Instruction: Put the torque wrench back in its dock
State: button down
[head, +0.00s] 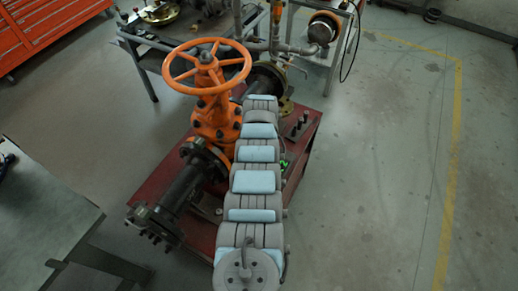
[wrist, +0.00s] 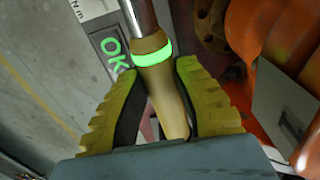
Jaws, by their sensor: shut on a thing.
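The torque wrench (wrist: 164,92) shows in the wrist view with a tan handle, a glowing green ring and a bright metal shaft running up out of the frame. My gripper (wrist: 157,75) has its yellow ribbed fingers on both sides of the handle, just below the ring, and is shut on it. A grey panel with a green "OK" (wrist: 113,46) shows left of the shaft; I cannot tell whether it belongs to the wrench. In the head view my arm hides the gripper and most of the wrench; a small green glow shows beside the arm. I cannot make out the dock.
An orange gate valve with a handwheel (head: 207,65) and dark pipe stands on a red base (head: 304,133), close left of my arm. A grey table (head: 40,215) is at left, a workbench (head: 146,57) behind. The floor at right (head: 390,160) is clear.

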jog(key=shift+w+f+b, duration=0.1)
jog(key=shift+f+b, duration=3.3)
jog(key=shift+f, duration=0.3)
jog(key=c, duration=0.9)
grip_release()
jog(key=shift+w, duration=0.1)
jog(key=shift+o, duration=0.2)
jog(key=shift+a, duration=0.1)
jog(key=shift+s+d+r, duration=0.1)
jog(key=shift+s+r, duration=0.05)
jog(key=shift+r, duration=1.85)
jog(key=shift+s+d+r, duration=0.1)
jog(key=shift+r, duration=1.85)
jog(key=shift+s+r, duration=0.15)
jog(key=shift+r, duration=1.85)
